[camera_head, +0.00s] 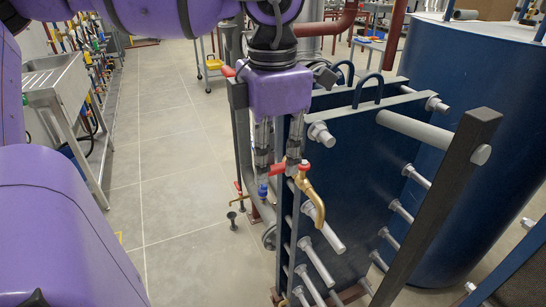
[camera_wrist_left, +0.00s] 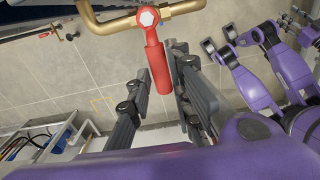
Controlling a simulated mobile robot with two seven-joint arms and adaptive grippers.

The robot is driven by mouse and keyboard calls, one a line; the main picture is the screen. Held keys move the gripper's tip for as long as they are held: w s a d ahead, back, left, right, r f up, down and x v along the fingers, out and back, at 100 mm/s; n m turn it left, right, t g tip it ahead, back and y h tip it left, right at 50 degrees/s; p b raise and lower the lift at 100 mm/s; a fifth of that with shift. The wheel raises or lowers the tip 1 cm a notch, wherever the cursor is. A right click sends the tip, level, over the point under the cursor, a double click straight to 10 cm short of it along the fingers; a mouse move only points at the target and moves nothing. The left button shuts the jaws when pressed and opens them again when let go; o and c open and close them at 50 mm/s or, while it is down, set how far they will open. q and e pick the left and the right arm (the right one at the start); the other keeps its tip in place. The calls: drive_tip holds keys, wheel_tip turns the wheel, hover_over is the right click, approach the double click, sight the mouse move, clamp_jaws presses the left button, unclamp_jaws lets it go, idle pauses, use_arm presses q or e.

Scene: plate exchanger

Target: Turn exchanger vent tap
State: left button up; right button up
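The vent tap has a curved brass spout (camera_head: 315,205) and a red handle (camera_head: 302,167). It sticks out from the near end of the dark blue plate exchanger (camera_head: 345,165). In the left wrist view the red handle (camera_wrist_left: 156,55) hangs from a bolt on the brass body (camera_wrist_left: 185,9). My left gripper (camera_head: 278,160) points down at the tap from above. In the left wrist view its dark fingers (camera_wrist_left: 160,68) are apart, one on each side of the handle. I cannot tell whether either finger touches it.
A grey beam (camera_head: 455,190) and several long tie bolts (camera_head: 318,262) stick out around the exchanger. A large blue tank (camera_head: 470,110) stands to the right. A metal table (camera_head: 65,85) stands at the left. The tiled floor (camera_head: 175,150) between is clear.

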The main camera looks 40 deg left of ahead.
sight(272, 166)
use_arm(q)
drive_tip(key=shift+o, duration=1.3)
drive_tip(key=shift+r, duration=0.1)
wheel_tip(272, 166, up, 12)
